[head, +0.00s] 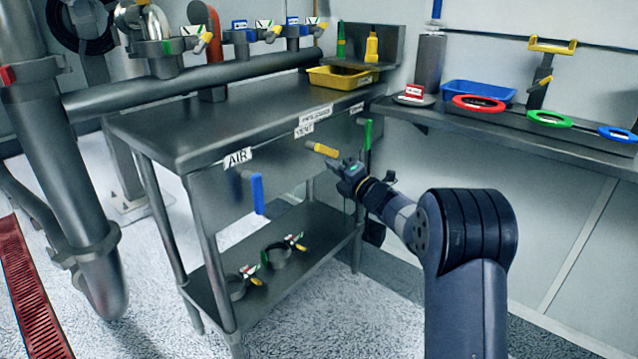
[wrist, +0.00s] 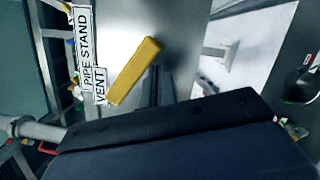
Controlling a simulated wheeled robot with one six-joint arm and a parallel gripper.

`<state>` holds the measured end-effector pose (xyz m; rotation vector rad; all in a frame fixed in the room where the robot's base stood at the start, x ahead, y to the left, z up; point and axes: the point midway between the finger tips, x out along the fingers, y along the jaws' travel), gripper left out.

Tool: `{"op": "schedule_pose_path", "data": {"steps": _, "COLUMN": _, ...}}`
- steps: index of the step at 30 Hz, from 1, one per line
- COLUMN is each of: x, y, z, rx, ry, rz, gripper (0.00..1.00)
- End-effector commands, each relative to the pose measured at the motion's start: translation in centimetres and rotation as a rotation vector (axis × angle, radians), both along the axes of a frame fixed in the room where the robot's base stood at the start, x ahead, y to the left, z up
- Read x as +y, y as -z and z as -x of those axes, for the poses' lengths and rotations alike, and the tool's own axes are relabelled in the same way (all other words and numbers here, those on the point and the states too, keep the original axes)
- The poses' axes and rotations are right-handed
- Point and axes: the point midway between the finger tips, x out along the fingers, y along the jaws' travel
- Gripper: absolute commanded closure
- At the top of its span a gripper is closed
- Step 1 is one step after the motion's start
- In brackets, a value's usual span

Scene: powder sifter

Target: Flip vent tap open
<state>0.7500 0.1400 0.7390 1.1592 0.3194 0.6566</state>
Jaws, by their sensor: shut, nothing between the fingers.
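The vent tap's yellow handle (head: 322,149) sticks out from the front of the steel table, just below the VENT label (head: 304,131). It lies nearly level in the head view, tilting slightly down to the right. My gripper (head: 345,168) is just right of and below the handle's free end, shut and empty. In the wrist view the yellow handle (wrist: 134,72) runs diagonally beside the VENT label (wrist: 100,87), above the dark gripper body. I cannot tell whether the fingers touch the handle.
A blue handle (head: 257,193) hangs down below the AIR label (head: 237,158). A green handle (head: 367,134) stands right of the yellow one. The lower shelf (head: 270,262) holds two clamps. A wall shelf (head: 480,125) with a blue tray (head: 478,91) and coloured rings is at right.

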Motion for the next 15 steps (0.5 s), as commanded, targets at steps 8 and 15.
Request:
{"op": "schedule_pose_path", "data": {"steps": 8, "x": -0.8, "y": -1.1, "z": -1.2, "rx": -0.001, "ry": 0.001, "rz": 0.0, "gripper": 1.0}}
{"op": "schedule_pose_path", "data": {"steps": 15, "x": -1.3, "y": -2.0, "z": -1.7, "rx": 0.0, "ry": 0.001, "rz": 0.0, "gripper": 1.0}}
